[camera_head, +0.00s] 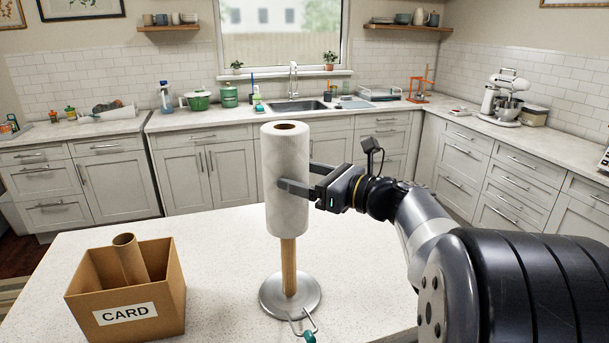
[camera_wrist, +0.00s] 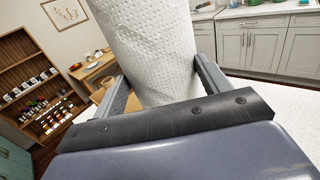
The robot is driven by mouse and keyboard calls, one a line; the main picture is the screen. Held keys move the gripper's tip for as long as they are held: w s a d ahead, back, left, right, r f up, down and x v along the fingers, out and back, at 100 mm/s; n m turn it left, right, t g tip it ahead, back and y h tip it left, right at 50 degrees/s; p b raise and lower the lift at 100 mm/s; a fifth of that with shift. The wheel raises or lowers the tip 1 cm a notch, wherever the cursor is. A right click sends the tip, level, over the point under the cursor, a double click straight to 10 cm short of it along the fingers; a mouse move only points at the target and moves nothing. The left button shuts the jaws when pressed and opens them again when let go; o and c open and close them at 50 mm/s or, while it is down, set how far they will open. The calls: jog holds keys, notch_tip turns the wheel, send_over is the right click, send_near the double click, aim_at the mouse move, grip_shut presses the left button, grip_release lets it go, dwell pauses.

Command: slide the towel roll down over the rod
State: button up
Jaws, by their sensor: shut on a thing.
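The white towel roll (camera_head: 286,180) stands upright around the upper part of the wooden rod (camera_head: 289,265). Its lower end is well above the round metal base (camera_head: 275,300), with bare rod showing between. The rod's top is not seen above the roll. My gripper (camera_head: 290,188) is shut on the roll from the right, at about its middle height. In the wrist view the white roll (camera_wrist: 150,50) fills the space between the two fingers.
A cardboard box (camera_head: 127,312) marked CARD, with a brown tube (camera_head: 129,260) in it, stands on the white counter (camera_head: 215,290) at the left. A small clip-like thing with a teal end (camera_head: 308,335) lies by the base's front edge. The counter between box and base is clear.

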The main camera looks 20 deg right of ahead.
aim_at(305, 211)
jog(key=shift+f+b, duration=0.55)
jog(key=shift+f, duration=0.55)
jog(key=shift+f+b, duration=1.05)
jog(key=shift+f, duration=0.5)
jog(key=shift+f+b, duration=1.1)
jog(key=shift+f, duration=0.25)
jog(key=o, duration=1.2)
jog(key=shift+s+d, duration=0.1)
jog(key=shift+d, duration=0.05)
